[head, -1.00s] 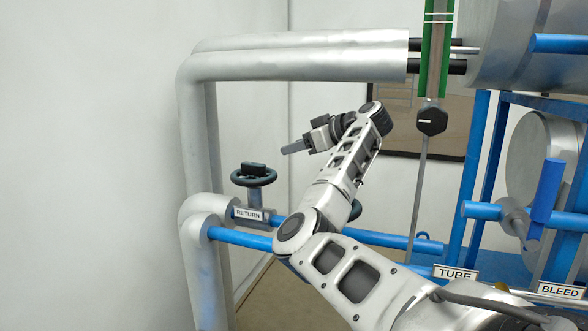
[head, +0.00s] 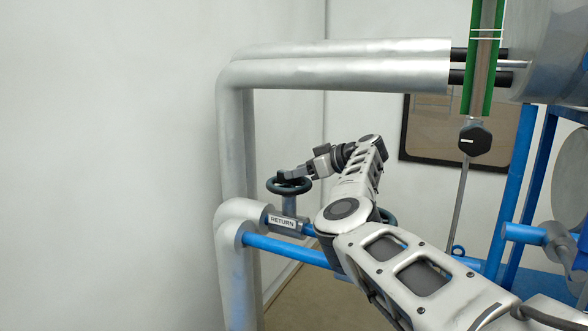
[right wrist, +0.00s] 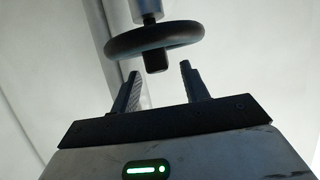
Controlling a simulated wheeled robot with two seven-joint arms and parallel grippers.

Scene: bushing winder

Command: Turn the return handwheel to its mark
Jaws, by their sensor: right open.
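The return handwheel (head: 273,187) is a dark round wheel on a grey stem above the RETURN label (head: 282,222). My right gripper (head: 284,173) is at the top of the wheel in the head view, partly covering it. The right wrist view shows the wheel's dark rim (right wrist: 125,43) and a black block (right wrist: 157,62) at its hub. There the right gripper (right wrist: 159,75) is open, its two fingers apart on either side of the block's line. I cannot tell whether they touch it. No mark on the wheel can be made out. My left gripper is out of view.
Large silver pipes (head: 340,72) run above and down the left of the handwheel. A blue pipe (head: 285,249) runs below it. A green-edged gauge (head: 483,60) and blue frame stand at right. The wall side left of the pipes is clear.

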